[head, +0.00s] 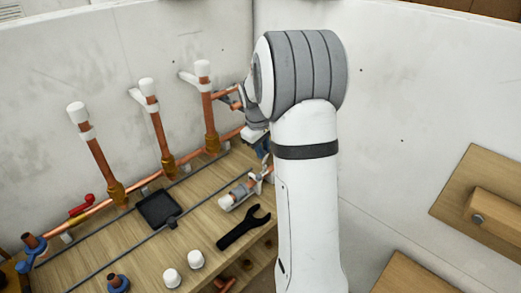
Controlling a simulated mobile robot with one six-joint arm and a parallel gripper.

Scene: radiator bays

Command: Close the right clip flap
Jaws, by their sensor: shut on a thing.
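Three upright copper pipes with white caps stand along the back wall, each with a white clip. The right pipe (207,108) has its clip flap (188,78) sticking out to the left, apparently open. The middle clip's flap (137,96) also sticks out left. The left clip (88,133) lies across its pipe. My gripper (240,98) is just right of the right pipe, mostly hidden by my wrist. It seems shut on a short copper piece (226,92) beside that pipe; whether this piece joins the pipe is unclear.
A copper pipe runs along the back. White walls meet behind my arm; wooden blocks stand at right.

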